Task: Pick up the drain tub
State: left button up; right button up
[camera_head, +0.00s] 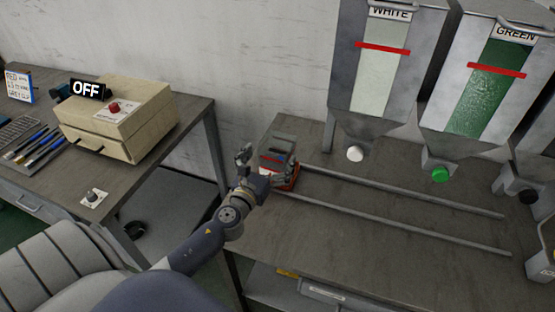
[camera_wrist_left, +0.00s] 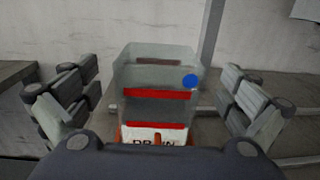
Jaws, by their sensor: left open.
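The drain tub (camera_wrist_left: 157,108) is a clear, box-shaped tub with red bands and a partly hidden label at its foot, in the middle of the left wrist view. In the head view the drain tub (camera_head: 277,158) stands at the left end of the right-hand table, on a red base, partly hidden by my arm. My left gripper (camera_head: 256,166) is open at the tub. In the left wrist view the left gripper (camera_wrist_left: 160,108) has one finger on each side of the tub, with gaps between; I see no contact. My right gripper is not in view.
Two rails (camera_head: 405,192) run along the table (camera_head: 350,245) to the right of the tub. A white hopper (camera_head: 380,75) and a green hopper (camera_head: 487,85) hang above the table's back. A beige box (camera_head: 122,120) sits on the left desk, across a gap.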

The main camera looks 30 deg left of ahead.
aim_at(283, 135)
pick_arm(q)
jog(key=w, duration=0.2)
jog(key=w+a+p, duration=0.1)
jog(key=w, duration=0.1)
jog(key=shift+r, duration=0.4)
jog(key=shift+w, duration=0.45)
jog(key=shift+w+f, duration=0.1)
jog(key=shift+w, duration=0.1)
jog(key=shift+s, duration=0.1)
jog(key=shift+c, duration=1.1)
jog(key=c, duration=1.4)
jog(key=shift+c, duration=1)
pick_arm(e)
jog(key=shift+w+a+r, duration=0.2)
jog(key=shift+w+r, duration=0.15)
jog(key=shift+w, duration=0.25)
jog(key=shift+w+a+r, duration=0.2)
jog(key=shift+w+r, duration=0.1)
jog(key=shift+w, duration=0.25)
